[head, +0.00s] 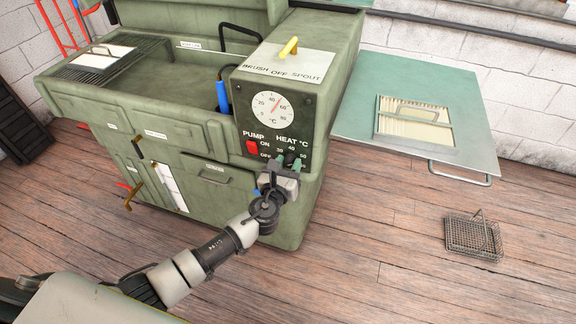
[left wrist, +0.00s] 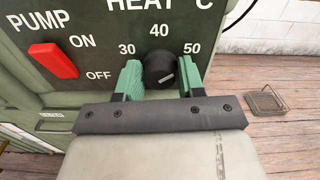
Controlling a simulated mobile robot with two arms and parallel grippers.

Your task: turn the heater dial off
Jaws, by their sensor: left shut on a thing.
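The heater dial (left wrist: 159,68) is a black round knob under the label HEAT °C, on the dark panel (head: 305,112) of the green washing machine (head: 160,104). The numbers 30, 40 and 50 stand around it. My left gripper (head: 284,163) is at the panel's lower edge. In the left wrist view its green fingers (left wrist: 160,82) stand on either side of the dial, shut on it. My right gripper is in neither view.
A red PUMP switch (left wrist: 53,61) sits left of the dial, with a temperature gauge (head: 273,107) above. A yellow lever (head: 288,47) tops the machine. A green side table (head: 355,100) bears a framed panel (head: 412,128). A wire basket (head: 473,237) stands on the open wooden floor.

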